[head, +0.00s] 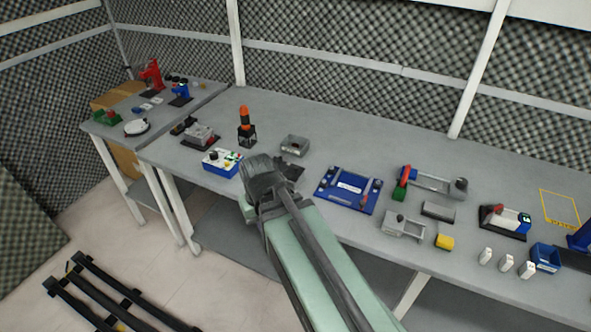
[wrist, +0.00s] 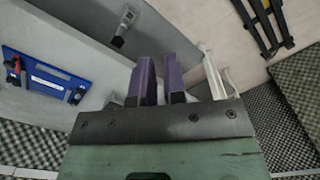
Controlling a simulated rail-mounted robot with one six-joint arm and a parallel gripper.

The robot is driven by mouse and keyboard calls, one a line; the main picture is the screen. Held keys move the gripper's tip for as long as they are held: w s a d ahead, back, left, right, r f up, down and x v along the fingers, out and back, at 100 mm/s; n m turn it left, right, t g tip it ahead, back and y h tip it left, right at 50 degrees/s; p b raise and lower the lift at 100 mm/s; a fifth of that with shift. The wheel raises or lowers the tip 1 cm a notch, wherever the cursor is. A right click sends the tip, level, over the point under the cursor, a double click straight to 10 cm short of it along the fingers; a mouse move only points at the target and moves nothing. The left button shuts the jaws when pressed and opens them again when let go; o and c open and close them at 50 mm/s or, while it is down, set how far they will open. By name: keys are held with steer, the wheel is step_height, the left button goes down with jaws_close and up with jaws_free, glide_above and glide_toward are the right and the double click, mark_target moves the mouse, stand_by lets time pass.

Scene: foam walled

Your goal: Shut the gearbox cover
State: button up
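I cannot tell for certain which thing is the gearbox. A squat grey box (head: 295,145) with a dark recess in its top stands on the bench in the head view, just beyond my gripper. A low grey housing (head: 404,225) with a raised part sits near the front edge, to the right. No cover shows clearly on either one. My gripper (head: 262,172) is above the bench's front edge, its fingertips indistinct there. In the wrist view its two purple fingers (wrist: 161,75) stand slightly apart, with nothing seen between them. The gripper and a dark item beside it partly hide the bench.
A blue board (head: 348,188) lies right of my gripper; it also shows in the wrist view (wrist: 45,72). A blue-and-white button box (head: 221,163) and an orange-topped post (head: 246,125) stand to the left. Several small items crowd the right. Bare bench lies behind the grey box.

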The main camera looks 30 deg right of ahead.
steer(key=w+d+m+t, duration=0.1)
steer(key=w+d+m, duration=0.1)
steer(key=d, duration=0.6)
steer(key=w+d+m+t, duration=0.2)
steer(key=d, duration=0.7)
steer(key=w+d+m+t+b, duration=0.1)
steer(key=w+d+m, duration=0.1)
steer(key=d, duration=0.7)
steer(key=shift+w+d+r+m+t+y, duration=0.1)
steer(key=shift+w+m+t+y, duration=0.2)
steer(key=shift+w+m+t, duration=0.1)
jaws_close()
steer(key=t+b, duration=0.2)
steer(key=b, duration=0.7)
glide_toward(300, 172)
steer(key=shift+m, duration=0.3)
steer(key=f, duration=0.1)
steer(key=d+f, duration=0.2)
steer(key=f, duration=0.1)
steer(key=shift+d+f, duration=0.1)
steer(key=shift+w+a, duration=0.9)
steer(key=shift+w, duration=0.15)
steer(key=shift+w+a, duration=0.4)
steer(key=shift+w, duration=0.05)
